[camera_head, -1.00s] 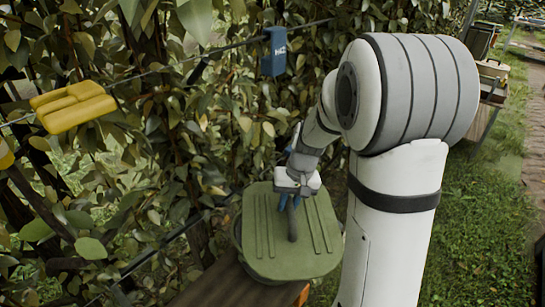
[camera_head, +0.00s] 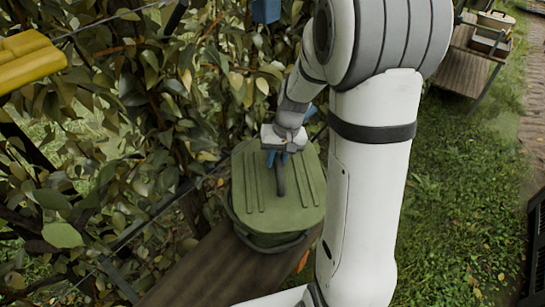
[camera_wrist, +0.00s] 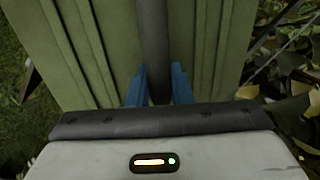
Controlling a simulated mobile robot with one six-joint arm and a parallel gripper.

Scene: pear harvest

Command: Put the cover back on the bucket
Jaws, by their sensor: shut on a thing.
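The green ribbed cover (camera_head: 304,178) lies over the green bucket (camera_head: 268,240) in the head view. The bucket's front wall and a dark bail show below the cover's front edge. I cannot tell whether the cover rests fully on the rim. My gripper (camera_head: 279,163) is shut on the dark bar handle (camera_head: 281,183) of the cover. In the wrist view, the blue fingers of my gripper (camera_wrist: 158,88) close on the handle (camera_wrist: 154,40), and the cover (camera_wrist: 110,45) fills the background.
The bucket stands at the end of a brown wooden plank (camera_head: 205,268). Leafy branches and a wire run close on the left, with a yellow block (camera_head: 30,60) and a blue tag (camera_head: 266,10) there. A wooden cart (camera_head: 475,50) stands far right.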

